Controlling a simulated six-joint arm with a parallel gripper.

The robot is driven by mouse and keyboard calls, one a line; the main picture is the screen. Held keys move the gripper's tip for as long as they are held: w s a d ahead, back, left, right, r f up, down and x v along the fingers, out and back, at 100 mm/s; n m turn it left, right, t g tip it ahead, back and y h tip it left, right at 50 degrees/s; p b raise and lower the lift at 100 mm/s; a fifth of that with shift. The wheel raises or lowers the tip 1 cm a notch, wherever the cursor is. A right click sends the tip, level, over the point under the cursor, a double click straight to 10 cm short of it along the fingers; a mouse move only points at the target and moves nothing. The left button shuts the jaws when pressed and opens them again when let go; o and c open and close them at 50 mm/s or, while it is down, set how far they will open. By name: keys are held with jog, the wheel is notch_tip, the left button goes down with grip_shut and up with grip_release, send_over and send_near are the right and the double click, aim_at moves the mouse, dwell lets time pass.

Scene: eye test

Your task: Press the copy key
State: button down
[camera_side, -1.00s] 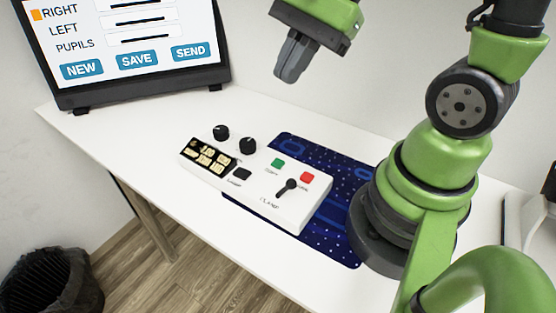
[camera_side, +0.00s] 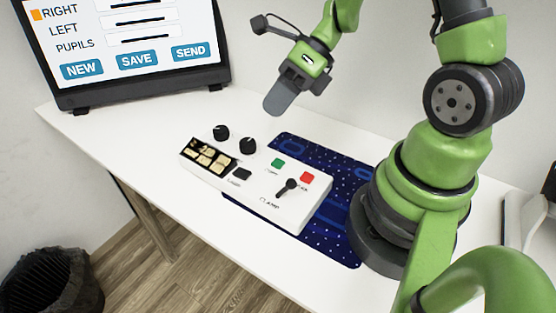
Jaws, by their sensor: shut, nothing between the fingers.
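A white control box (camera_side: 225,186) lies on the table, partly over a blue mat. Most key labels are too small to read, so I cannot tell which is the copy key. My gripper (camera_side: 273,109) is shut and empty. It hangs above the table behind the box, clear of every key, with its fingers pointing down and slightly left.
Two black knobs (camera_side: 247,146) and a black lever (camera_side: 287,188) stand up from the box. A screen (camera_side: 140,50) with NEW, SAVE and SEND buttons stands at the back left. The dark blue mat (camera_side: 338,215) lies under the box's right part. A bin (camera_side: 50,285) is on the floor.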

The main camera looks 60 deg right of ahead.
aim_at(277, 160)
jog(key=shift+f, duration=4.35)
jog(key=shift+f, duration=0.45)
jog(key=shift+s+f, duration=0.1)
jog(key=shift+f, duration=0.4)
jog(key=shift+r, duration=0.95)
jog(key=shift+r, duration=2.5)
